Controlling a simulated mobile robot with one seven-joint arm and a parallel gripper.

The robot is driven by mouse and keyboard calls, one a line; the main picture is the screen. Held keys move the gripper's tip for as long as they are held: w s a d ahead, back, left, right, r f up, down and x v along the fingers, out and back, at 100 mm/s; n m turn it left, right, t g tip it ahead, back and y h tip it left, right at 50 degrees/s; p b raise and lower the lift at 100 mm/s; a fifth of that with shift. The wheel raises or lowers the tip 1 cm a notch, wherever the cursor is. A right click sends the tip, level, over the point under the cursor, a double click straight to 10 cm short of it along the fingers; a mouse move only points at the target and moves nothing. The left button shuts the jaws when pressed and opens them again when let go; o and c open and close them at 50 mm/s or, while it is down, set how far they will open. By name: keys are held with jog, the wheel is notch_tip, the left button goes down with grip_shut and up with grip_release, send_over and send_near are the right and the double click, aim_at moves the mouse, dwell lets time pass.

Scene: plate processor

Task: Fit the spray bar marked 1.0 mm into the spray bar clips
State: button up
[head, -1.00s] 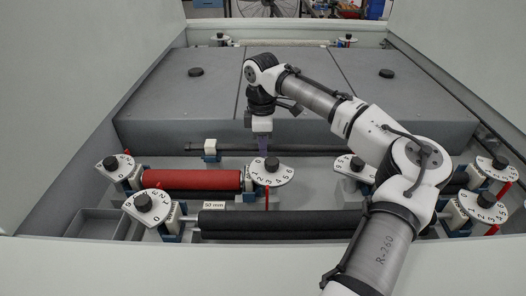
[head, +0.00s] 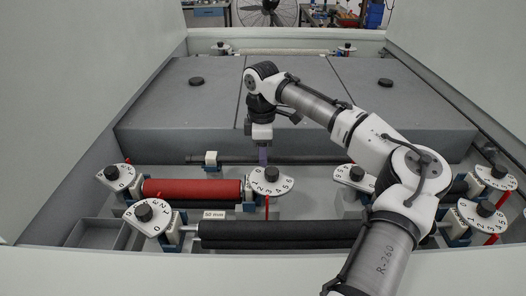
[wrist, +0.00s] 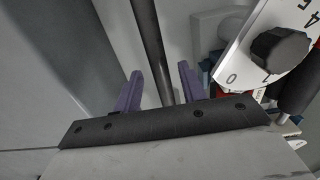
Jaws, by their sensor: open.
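A thin dark rod (head: 310,157), likely the spray bar, runs left to right behind the red roller, in front of the grey covers. I cannot read a 1.0 mm mark on it. In the wrist view the open fingers (wrist: 160,70) lie on either side of the rod (wrist: 148,40), with gaps showing. Whether the rod sits in clips is unclear.
Numbered dial plates with black knobs (head: 271,174) (wrist: 279,50) stand close to my gripper and along both sides. A red roller (head: 192,189) and a black roller (head: 290,229) lie in front. Grey covers (head: 185,110) fill the back. High side walls enclose the bay.

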notch_tip(320, 180, up, 11)
jog(key=p, duration=0.6)
jog(key=shift+r, duration=0.15)
jog(key=shift+s+a, duration=0.1)
